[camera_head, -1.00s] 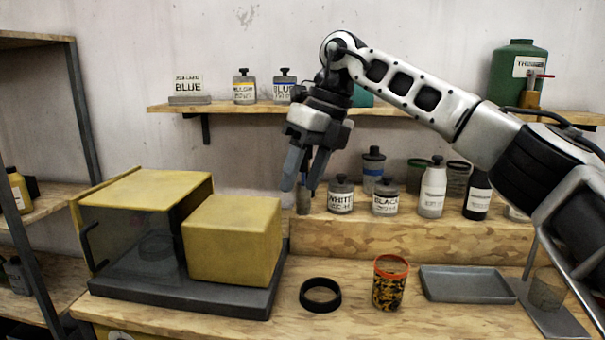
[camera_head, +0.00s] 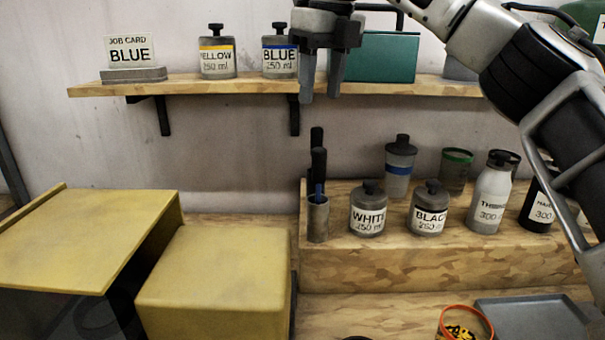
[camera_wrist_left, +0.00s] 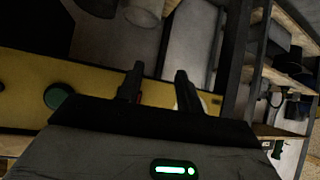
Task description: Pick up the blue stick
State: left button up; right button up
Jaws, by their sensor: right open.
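Slim sticks with black handles stand upright in a small grey cup (camera_head: 318,219) on the wooden step. One of them, the blue stick (camera_head: 319,188), shows a strip of blue just above the cup rim; its lower part is hidden in the cup. My right gripper (camera_head: 321,92) is open and empty, fingers pointing down, in front of the upper shelf. It appears above the cup, apart from the sticks. My left gripper (camera_wrist_left: 158,82) shows only in the left wrist view, its fingers apart with nothing held between them.
White (camera_head: 368,210) and black (camera_head: 429,209) paint jars stand right of the cup, with other bottles beyond. A yellow box (camera_head: 215,280) is at lower left. The upper shelf (camera_head: 235,86) holds a job card reading BLUE (camera_head: 131,50) and jars. An orange-rimmed pot (camera_head: 466,322) is at the front.

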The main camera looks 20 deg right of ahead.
aim_at(317, 147)
jog(key=f, duration=0.1)
jog(key=s+f, duration=0.1)
jog(key=f, duration=0.1)
jog(key=shift+f, duration=0.15)
jog(key=f, duration=0.3)
jog(key=w+f, duration=0.1)
jog(key=f, duration=0.1)
jog(key=shift+a+f, duration=0.15)
jog(key=shift+f, duration=0.6)
jog(key=f, duration=0.2)
jog(key=f+p, duration=0.1)
jog(key=f, duration=0.1)
jog(key=shift+w+d+f, duration=0.15)
jog(key=shift+d+f, duration=0.05)
jog(key=shift+f, duration=0.25)
pick_arm(q)
jog(key=shift+s, duration=0.9)
pick_arm(e)
grip_shut()
